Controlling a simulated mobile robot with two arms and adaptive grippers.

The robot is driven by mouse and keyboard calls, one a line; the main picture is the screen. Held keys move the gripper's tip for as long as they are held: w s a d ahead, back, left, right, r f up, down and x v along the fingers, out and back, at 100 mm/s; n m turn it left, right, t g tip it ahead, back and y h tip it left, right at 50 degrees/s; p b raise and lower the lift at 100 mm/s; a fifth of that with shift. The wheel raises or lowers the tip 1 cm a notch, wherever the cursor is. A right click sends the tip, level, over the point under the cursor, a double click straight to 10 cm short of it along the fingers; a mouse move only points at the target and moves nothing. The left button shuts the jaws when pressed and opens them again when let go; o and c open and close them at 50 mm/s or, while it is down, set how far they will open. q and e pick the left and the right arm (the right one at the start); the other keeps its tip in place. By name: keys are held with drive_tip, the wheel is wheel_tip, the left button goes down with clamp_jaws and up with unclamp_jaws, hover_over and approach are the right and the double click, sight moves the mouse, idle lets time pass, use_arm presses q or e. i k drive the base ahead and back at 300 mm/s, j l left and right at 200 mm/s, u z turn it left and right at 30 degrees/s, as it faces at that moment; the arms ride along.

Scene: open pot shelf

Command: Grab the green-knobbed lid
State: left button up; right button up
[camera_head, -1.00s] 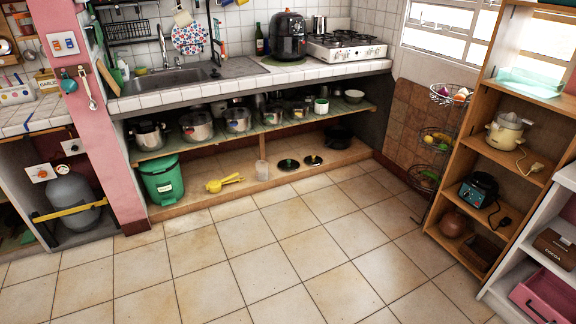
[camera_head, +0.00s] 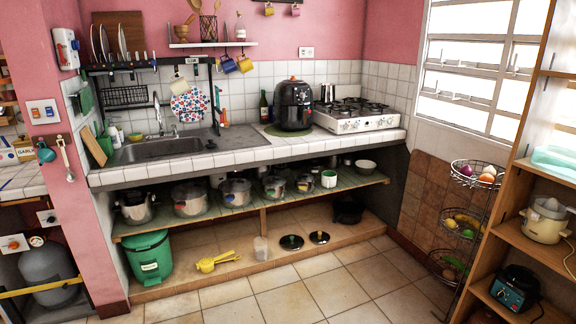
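Two dark round lids lie flat on the bottom board of the open shelf under the counter. The left lid (camera_head: 291,243) has a small knob that looks green. The right lid (camera_head: 319,238) has a knob that looks yellowish or tan. Both are small in the picture, so the knob colours are not fully certain. The lids lie side by side, a little apart. Neither of my grippers is in view.
A clear container (camera_head: 261,248), yellow utensil (camera_head: 217,262) and green bin (camera_head: 151,258) stand left of the lids. A black pot (camera_head: 348,210) sits to their right. Several pots fill the green shelf (camera_head: 233,224) above. A wire basket stand (camera_head: 462,230) is right. The tiled floor (camera_head: 330,295) is clear.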

sight(289, 241)
drive_tip(key=i+l+z, duration=0.4)
drive_tip(key=i, duration=0.5)
drive_tip(key=i+z, duration=0.4)
drive_tip(key=i, duration=0.5)
